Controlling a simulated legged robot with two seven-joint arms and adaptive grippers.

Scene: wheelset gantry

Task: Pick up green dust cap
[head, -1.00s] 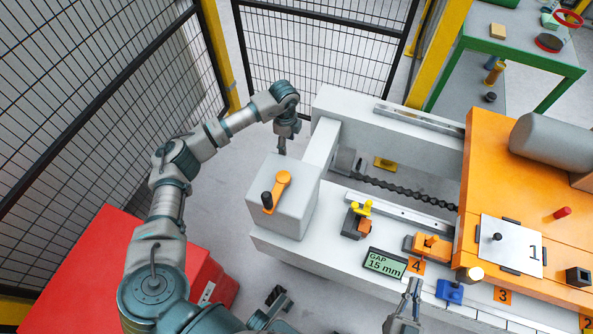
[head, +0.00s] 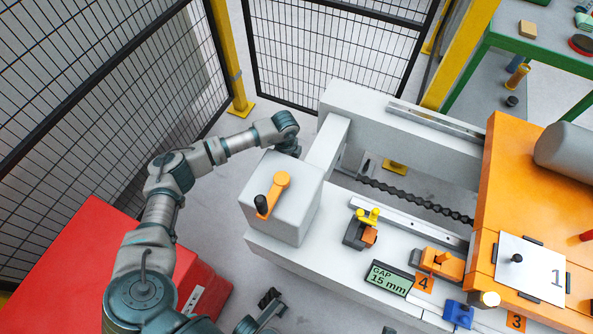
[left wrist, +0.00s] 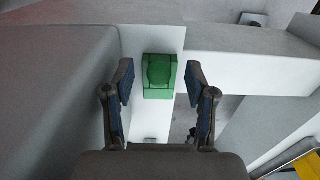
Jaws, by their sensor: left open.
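The green dust cap (left wrist: 159,76) shows in the left wrist view as a square green block with a round raised middle, against a pale grey surface. My left gripper (left wrist: 160,80) is open, with one dark finger on each side of the cap in that picture. I cannot tell whether the fingers reach its depth; no contact shows. In the head view the left arm reaches behind the grey box, which hides the gripper and the cap. Only a small dark tip, perhaps of my right gripper, shows at the head view's bottom edge.
The grey box (head: 270,215) with an orange lever (head: 272,195) stands beside my left arm. A white machine bed carries a chain (head: 415,198), an orange clamp (head: 438,263) and a gap display (head: 389,278). Mesh fencing (head: 90,90) stands behind the arm.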

